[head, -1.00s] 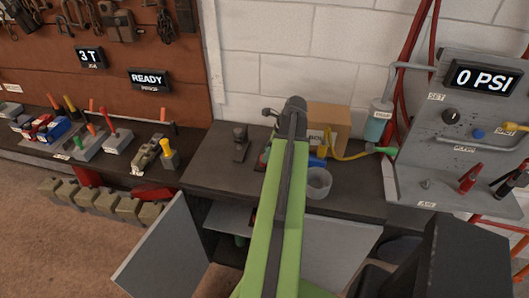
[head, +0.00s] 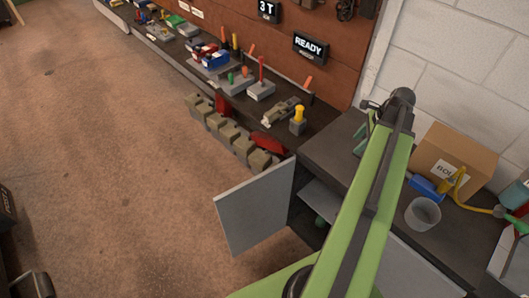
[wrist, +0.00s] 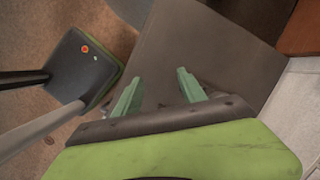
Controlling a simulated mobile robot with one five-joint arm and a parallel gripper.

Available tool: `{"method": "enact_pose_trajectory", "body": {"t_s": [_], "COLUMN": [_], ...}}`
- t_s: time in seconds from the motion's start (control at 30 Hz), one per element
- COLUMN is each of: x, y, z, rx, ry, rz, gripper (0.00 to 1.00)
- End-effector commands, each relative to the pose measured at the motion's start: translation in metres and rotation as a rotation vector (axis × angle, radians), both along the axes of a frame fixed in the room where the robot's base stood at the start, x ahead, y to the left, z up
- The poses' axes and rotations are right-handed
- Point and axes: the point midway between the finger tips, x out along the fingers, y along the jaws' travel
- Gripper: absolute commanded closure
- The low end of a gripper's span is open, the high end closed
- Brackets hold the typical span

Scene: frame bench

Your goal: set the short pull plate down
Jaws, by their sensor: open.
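I cannot make out the short pull plate in any view. My gripper (wrist: 159,80) shows in the wrist view with its two green fingers apart. Nothing shows between them, and they point over the dark top of the bench (wrist: 205,50). In the head view my green arm reaches over the same bench (head: 330,150) and hides part of its top. The fingers show there only as a bit of green left of the arm's end.
A cabinet door (head: 255,208) stands open below the bench. A cardboard box (head: 452,160), a blue item (head: 427,188) and a grey cup (head: 422,213) sit right of my arm. A long shelf of tools and blocks (head: 240,85) runs off left. The brown floor (head: 110,150) is mostly clear.

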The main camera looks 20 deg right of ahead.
Motion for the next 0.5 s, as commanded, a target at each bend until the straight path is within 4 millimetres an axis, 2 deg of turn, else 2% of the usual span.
{"method": "enact_pose_trajectory", "body": {"t_s": [0.03,0.07,0.1,0.17,0.2,0.27,0.3,0.4,0.5], "x": [0.031,0.046,0.064,0.088,0.1,0.116,0.123,0.134,0.135], "y": [0.043,0.065,0.096,0.143,0.175,0.223,0.256,0.331,0.387], "z": [-0.002,-0.003,-0.004,-0.006,-0.006,-0.008,-0.008,-0.01,-0.01], "rx": [-0.038,-0.062,-0.093,-0.137,-0.166,-0.207,-0.232,-0.289,-0.33], "ry": [0.004,0.003,0.005,0.003,0.0,-0.004,-0.009,-0.022,-0.033], "rz": [0.194,0.31,0.464,0.697,0.853,1.086,1.242,1.603,1.886], "gripper": [0.52,0.52,0.52,0.52,0.52,0.52,0.52,0.52,0.52]}}
